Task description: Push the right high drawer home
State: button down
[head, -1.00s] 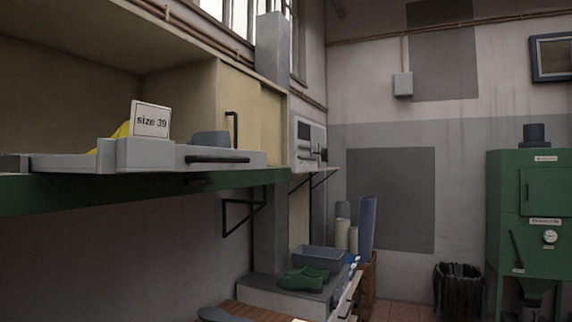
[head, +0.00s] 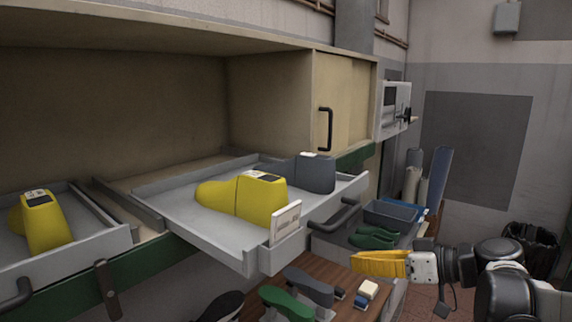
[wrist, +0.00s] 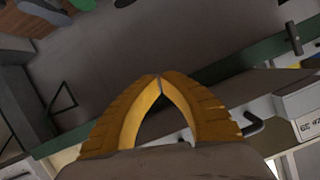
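The right high drawer (head: 170,205) is a grey tray pulled out of the beige cabinet. It holds a yellow last and a dark grey last. Its front carries a white card (head: 285,220) and a dark bar handle (head: 335,216). My gripper (head: 354,262) has yellow fingers and is to the right of the drawer front, apart from it in the head view. In the wrist view the fingertips (wrist: 159,78) meet with nothing between them. A dark handle (wrist: 256,126) on a grey front shows there behind the right finger; I cannot tell which drawer's it is.
A left drawer (head: 85,255) with a yellow last (head: 47,222) is also out. A green rail (head: 150,256) runs below the drawers. A lower bench (head: 345,278) holds several lasts and a grey bin (head: 392,213). Open floor shows at the right.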

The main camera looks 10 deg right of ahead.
jog(key=d+r+n+t+y+p, duration=0.25)
jog(key=d+r+p, duration=0.25)
jog(key=d+r, duration=0.55)
send_near(334, 186)
jog(key=shift+w+a+f+t+h, duration=0.1)
jog(key=shift+w+a+t+h, duration=0.2)
jog(key=shift+a+t+h, duration=0.25)
jog(key=shift+b+x, duration=0.3)
jog(key=shift+x, duration=3.05)
jog(key=shift+a, duration=0.1)
jog(key=shift+b+x, duration=0.35)
jog(key=shift+x, duration=1.85)
jog(key=shift+b+x, duration=0.4)
jog(key=shift+x, duration=1.85)
jog(key=shift+a, duration=0.15)
